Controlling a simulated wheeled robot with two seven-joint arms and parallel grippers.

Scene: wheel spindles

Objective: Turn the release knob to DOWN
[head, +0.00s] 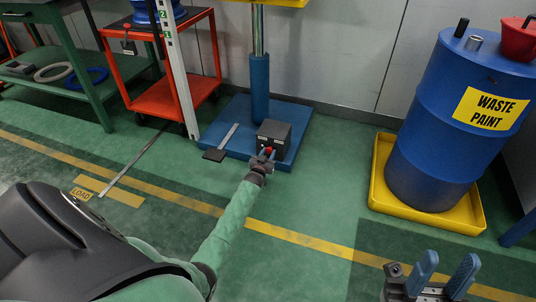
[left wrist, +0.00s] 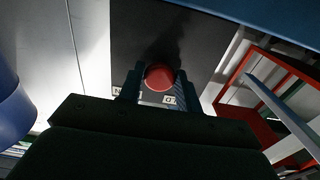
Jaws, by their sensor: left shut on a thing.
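The red release knob (head: 268,149) is on the front of a dark grey box (head: 283,131) on the blue base of the lift column. My left gripper (head: 264,156) reaches the box and is shut on the knob. In the left wrist view the red knob (left wrist: 159,77) sits between the two fingers (left wrist: 158,88), with pale labels (left wrist: 168,99) partly hidden below it. The knob's pointing direction cannot be read. My right gripper (head: 441,277) is at the lower right, its blue fingers apart and empty, away from the box.
A blue waste paint drum (head: 440,150) stands in a yellow tray (head: 380,180) at right. An orange cart (head: 165,99) and a green bench (head: 75,50) are at left. A flat pedal (head: 214,155) lies left of the box. The green floor in front is clear.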

